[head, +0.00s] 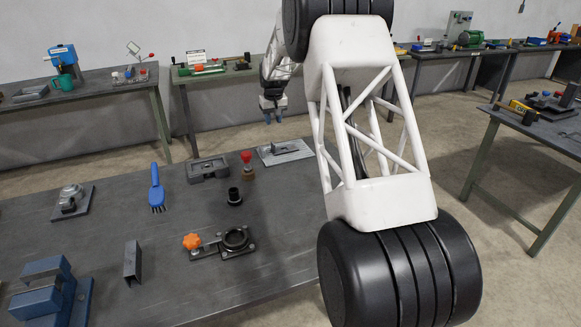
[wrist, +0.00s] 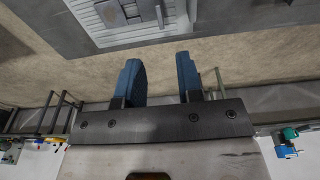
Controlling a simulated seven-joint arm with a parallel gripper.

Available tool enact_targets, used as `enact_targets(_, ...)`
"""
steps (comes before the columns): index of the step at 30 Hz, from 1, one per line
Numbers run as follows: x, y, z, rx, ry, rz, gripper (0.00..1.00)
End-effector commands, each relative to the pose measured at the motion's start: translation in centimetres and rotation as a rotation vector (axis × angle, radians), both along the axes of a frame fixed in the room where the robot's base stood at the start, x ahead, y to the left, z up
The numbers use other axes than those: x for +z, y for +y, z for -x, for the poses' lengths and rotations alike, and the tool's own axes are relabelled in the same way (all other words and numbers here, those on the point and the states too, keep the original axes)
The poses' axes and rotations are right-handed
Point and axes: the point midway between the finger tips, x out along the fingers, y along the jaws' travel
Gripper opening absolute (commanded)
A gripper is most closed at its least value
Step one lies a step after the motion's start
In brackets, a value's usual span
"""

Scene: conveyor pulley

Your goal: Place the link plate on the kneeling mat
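My gripper (head: 272,115) hangs beyond the far edge of the near table, above the floor. In the wrist view my gripper (wrist: 158,62) has its two blue fingers apart with nothing between them. A light grey ribbed mat-like slab (head: 299,156) lies at the table's far right edge; it also shows at the top of the wrist view (wrist: 85,15). A small flat plate with a raised piece (head: 283,149) sits on it. I cannot tell for sure whether these are the kneeling mat and the link plate.
On the near table stand a grey recessed block (head: 208,169), a red-knobbed piece (head: 247,160), a black stepped cylinder (head: 234,196), a blue brush (head: 156,188), an orange-knobbed fixture (head: 222,243), a dark channel (head: 133,262) and a blue vise (head: 45,290). Other benches line the wall.

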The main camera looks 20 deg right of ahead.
Motion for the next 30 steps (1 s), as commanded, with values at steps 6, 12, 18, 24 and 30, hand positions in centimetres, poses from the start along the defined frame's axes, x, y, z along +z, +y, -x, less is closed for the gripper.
enact_targets(6, 1.2, 0.5, 1.1, 0.000, -0.004, 0.001, 0.34)
enact_targets(12, 3.9, 1.9, 4.1, 0.000, -0.011, 0.002, 0.34)
enact_targets(18, 7.3, 3.9, 8.8, -0.002, -0.019, 0.004, 0.34)
enact_targets(24, 10.5, 5.8, 14.1, -0.003, -0.029, 0.005, 0.34)
enact_targets(30, 12.9, 7.5, 19.5, -0.006, -0.037, 0.005, 0.34)
